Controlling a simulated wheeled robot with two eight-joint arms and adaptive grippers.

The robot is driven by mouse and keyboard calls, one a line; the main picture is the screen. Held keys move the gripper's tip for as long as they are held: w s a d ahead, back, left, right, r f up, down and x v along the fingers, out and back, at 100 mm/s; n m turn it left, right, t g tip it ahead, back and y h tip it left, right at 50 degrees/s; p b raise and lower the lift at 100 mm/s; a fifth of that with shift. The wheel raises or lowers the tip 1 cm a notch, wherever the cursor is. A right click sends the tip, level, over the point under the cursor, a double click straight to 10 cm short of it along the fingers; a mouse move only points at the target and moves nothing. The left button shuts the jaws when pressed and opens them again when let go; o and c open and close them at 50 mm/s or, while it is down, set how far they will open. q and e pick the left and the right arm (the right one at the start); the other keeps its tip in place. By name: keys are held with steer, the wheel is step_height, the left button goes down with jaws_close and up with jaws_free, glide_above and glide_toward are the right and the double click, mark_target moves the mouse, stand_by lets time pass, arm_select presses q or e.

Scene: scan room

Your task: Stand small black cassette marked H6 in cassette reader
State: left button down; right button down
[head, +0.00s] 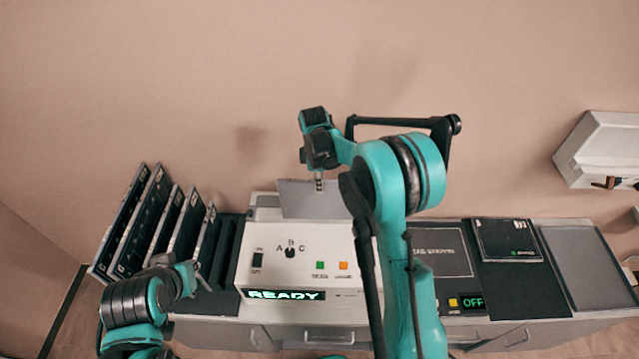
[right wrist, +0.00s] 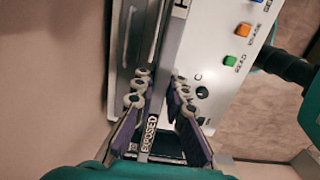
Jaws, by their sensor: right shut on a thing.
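The cassette reader (head: 270,262) is a white box with a lit READY display, an A-B-C knob and green and orange buttons; its panel also shows in the right wrist view (right wrist: 217,75). My right gripper (head: 318,182) is above its back edge, shut on a thin flat cassette (head: 295,200) with a grey face. In the right wrist view the cassette's edge (right wrist: 167,75) runs between the fingers, with EXPOSED and part of an H readable; the rest of the mark is hidden. It appears upright; I cannot tell how deep it sits. My left gripper (head: 190,277) is at lower left, its jaws unclear.
Several dark cassettes (head: 130,225) stand tilted in a rack left of the reader. On the counter to the right are a labelled dark panel (head: 440,262), a black cassette (head: 507,240), a grey plate (head: 592,265) and an OFF display (head: 473,302). A white box (head: 605,150) is on the wall.

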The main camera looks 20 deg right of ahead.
steer(key=shift+f+b, duration=4.8)
steer(key=shift+f, duration=1)
steer(key=c, duration=1.5)
jaws_free()
steer(key=shift+r, duration=0.1)
steer(key=r, duration=1.2)
steer(key=shift+a, duration=0.35)
step_height(320, 180, up, 6)
steer(key=p, duration=0.4)
glide_above(319, 205)
steer(key=shift+w+a, duration=0.2)
steer(key=shift+w, duration=0.05)
